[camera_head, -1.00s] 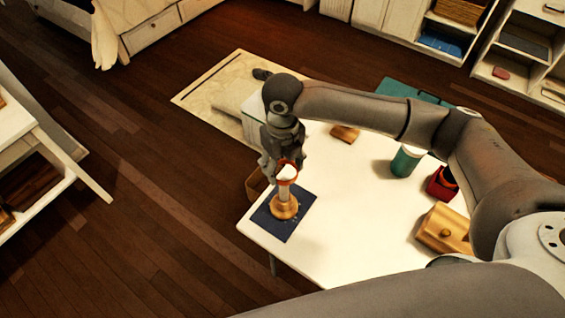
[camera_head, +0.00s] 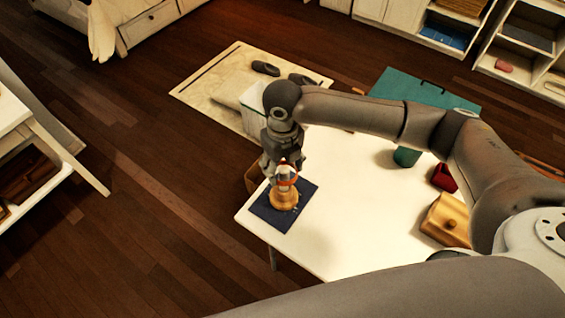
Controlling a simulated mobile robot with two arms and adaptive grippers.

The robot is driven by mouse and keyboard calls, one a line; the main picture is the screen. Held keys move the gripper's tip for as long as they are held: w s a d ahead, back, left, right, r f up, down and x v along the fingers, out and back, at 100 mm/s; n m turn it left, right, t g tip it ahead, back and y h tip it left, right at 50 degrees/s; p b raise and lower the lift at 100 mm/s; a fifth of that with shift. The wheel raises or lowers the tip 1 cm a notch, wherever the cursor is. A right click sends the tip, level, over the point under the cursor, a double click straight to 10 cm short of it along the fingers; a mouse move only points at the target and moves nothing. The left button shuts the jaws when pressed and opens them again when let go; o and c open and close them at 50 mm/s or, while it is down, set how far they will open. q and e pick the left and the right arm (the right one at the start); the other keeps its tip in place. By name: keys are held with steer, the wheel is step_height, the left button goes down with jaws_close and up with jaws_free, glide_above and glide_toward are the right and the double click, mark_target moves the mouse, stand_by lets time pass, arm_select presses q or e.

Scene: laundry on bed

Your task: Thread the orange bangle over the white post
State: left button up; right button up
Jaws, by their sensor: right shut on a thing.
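The orange bangle (camera_head: 289,183) is a thin ring held at the tips of my right gripper (camera_head: 283,167), which points down and is shut on it. The white post (camera_head: 284,172) stands upright on a round wooden base (camera_head: 284,199). The bangle appears to be around the post, a little above the base; the fingers hide its far side, so I cannot fully confirm this. My left gripper is out of view.
The white table (camera_head: 345,235) is clear right of the mat. A green cup (camera_head: 406,157), a red box (camera_head: 444,178) and a wooden box (camera_head: 446,220) stand farther right. A brown box (camera_head: 254,178) is beside the left edge.

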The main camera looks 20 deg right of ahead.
steer(key=o, duration=0.9)
step_height(320, 180, up, 12)
stand_by(1.1)
